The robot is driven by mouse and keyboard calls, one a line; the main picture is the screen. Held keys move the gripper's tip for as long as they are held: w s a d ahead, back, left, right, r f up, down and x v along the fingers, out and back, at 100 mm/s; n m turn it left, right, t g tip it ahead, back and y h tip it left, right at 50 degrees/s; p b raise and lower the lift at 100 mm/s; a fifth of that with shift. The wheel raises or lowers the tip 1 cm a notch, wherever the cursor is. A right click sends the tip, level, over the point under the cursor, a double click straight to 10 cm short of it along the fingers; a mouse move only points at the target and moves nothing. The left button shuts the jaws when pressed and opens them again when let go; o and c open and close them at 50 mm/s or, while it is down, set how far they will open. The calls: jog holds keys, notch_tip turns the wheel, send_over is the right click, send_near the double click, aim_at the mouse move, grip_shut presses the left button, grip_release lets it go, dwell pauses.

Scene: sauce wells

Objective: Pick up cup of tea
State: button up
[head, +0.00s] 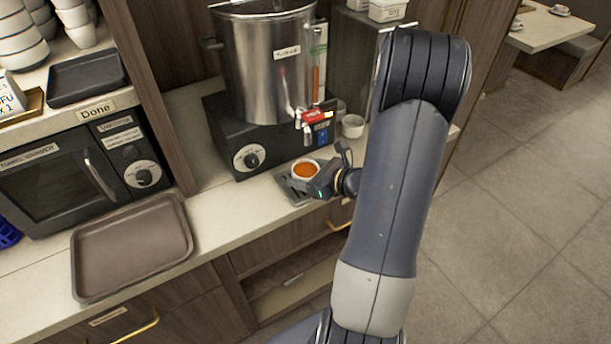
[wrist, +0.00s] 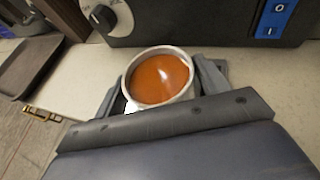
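A small white cup (head: 306,168) filled with orange-brown tea stands upright at the drip tray (head: 291,190) in front of the urn. My gripper (head: 312,180) is at the cup, reaching in from the right in the head view. In the wrist view, the cup (wrist: 159,78) sits between the two fingers of my gripper (wrist: 160,88), one on each side. The fingers are very near its wall. I cannot tell whether both press on it. The lower part of the cup is mostly hidden by my gripper.
A steel urn (head: 268,65) on a black base (head: 222,125) stands close behind the cup. Another small white cup (head: 352,126) is to its right. A brown tray (head: 130,245) lies on the counter at left, beside a microwave (head: 60,185). The counter between tray and cup is clear.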

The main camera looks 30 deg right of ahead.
jog(key=c, duration=0.8)
jog(key=shift+r, duration=0.15)
